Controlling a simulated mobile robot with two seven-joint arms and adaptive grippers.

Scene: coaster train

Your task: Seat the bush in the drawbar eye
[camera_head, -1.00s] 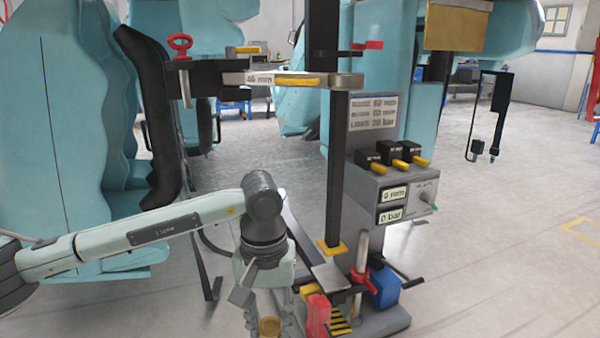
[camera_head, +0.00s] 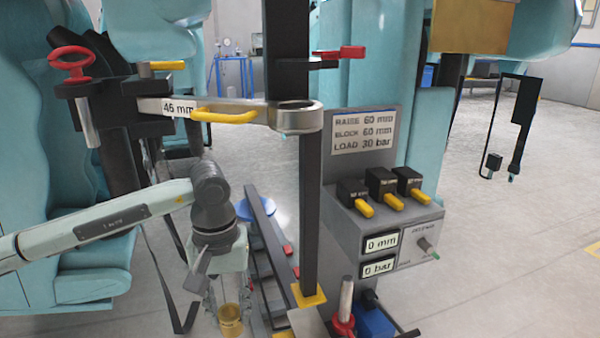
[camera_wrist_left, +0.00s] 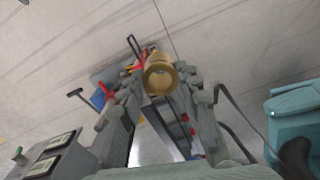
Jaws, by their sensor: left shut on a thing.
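The drawbar eye (camera_head: 298,116) is a metal ring at the right end of the drawbar, with a yellow handle (camera_head: 224,116) and a "46 mm" label on the bar. My left gripper (camera_head: 231,306) points down, low in the head view, and is shut on the brass bush (camera_head: 231,319). The bush is well below and to the left of the eye in the picture, apart from it. In the left wrist view the bush (camera_wrist_left: 160,74) is a hollow brass ring between the fingers. My right gripper is not in view.
A grey control box (camera_head: 385,240) with yellow levers and displays reading 0 mm and 0 bar stands to the right. A red-ringed pin (camera_head: 75,58) is at the left of the drawbar. Open floor lies further right.

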